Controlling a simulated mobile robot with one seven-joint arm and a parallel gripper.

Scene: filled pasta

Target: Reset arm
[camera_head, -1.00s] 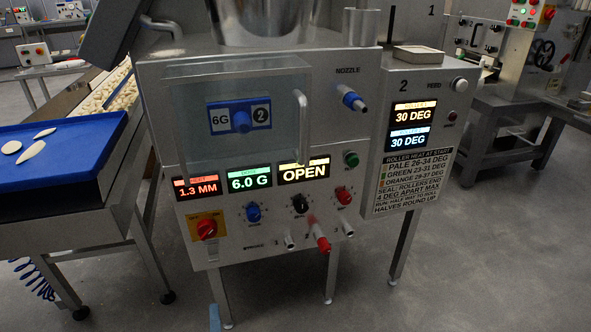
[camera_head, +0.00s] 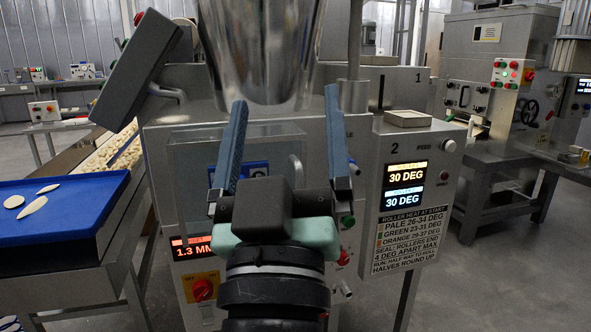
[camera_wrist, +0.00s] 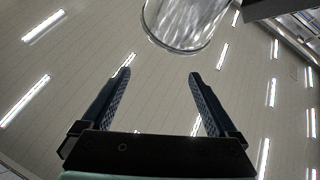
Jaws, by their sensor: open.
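My gripper (camera_head: 283,125) stands upright in the middle of the head view, its two blue-grey fingers pointing up and spread wide. It is open, with nothing between the fingers. The fingers also show apart and empty in the wrist view (camera_wrist: 158,85), against the ceiling. My gripper and wrist are in front of the grey pasta machine (camera_head: 408,238) and hide the middle of its panel. The steel hopper (camera_head: 258,50) rises behind the fingers; it also shows at the top of the wrist view (camera_wrist: 185,22).
A blue tray (camera_head: 75,225) with several pale dough pieces is at the left. A conveyor of pasta (camera_head: 112,152) runs behind it. A dark box (camera_head: 140,62) juts out at upper left. Another machine (camera_head: 490,120) stands at the right, with open floor (camera_head: 505,280) before it.

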